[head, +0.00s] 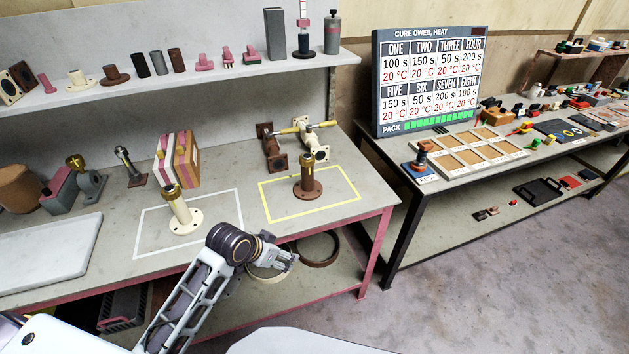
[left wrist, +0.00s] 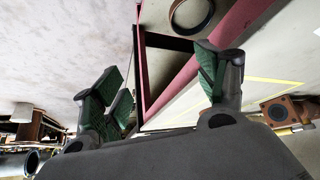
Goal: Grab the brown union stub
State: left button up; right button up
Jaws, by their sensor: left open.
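The brown union stub (head: 308,182) stands upright on its round flange, with a brass-coloured top, inside the yellow outline on the bench. A similar cream stub (head: 181,214) with a brass top stands in the white outline to its left. My left gripper (head: 288,261) is in front of the bench's front edge, below and a little left of the brown stub, and apart from it. In the left wrist view its green-padded fingers (left wrist: 160,78) are spread with nothing between them. I cannot make out the brown union stub there. My right gripper is in neither view.
The bench's pink front edge (head: 333,221) lies between my left gripper and the stub. Brown and cream pipe pieces (head: 311,142) stand behind the stub. Rings (head: 318,250) lie on the lower shelf. A cure board (head: 430,80) stands on the right table.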

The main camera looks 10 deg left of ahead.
pick_arm(q)
jog(key=w+r, duration=0.2)
jog(key=w, duration=0.1)
jog(key=w+a+r+m+t+h, duration=0.1)
jog(key=w+r, duration=0.2)
jog(key=w, duration=0.1)
jog(key=w+r+t+h, duration=0.1)
jog(key=w+r, duration=0.1)
jog(key=w, duration=0.1)
jog(key=shift+w+a+r+m, duration=0.25)
jog(key=shift+a+r+m, duration=0.05)
jog(key=shift+r, duration=0.05)
jog(key=w+a+r+t+h, duration=0.2)
jog(key=w+a+r, duration=0.2)
jog(key=w+r, duration=0.4)
notch_tip(320, 180, up, 3)
jog(key=shift+w+a+r+m, duration=0.2)
jog(key=shift+w+m, duration=0.1)
jog(key=shift+w, duration=0.05)
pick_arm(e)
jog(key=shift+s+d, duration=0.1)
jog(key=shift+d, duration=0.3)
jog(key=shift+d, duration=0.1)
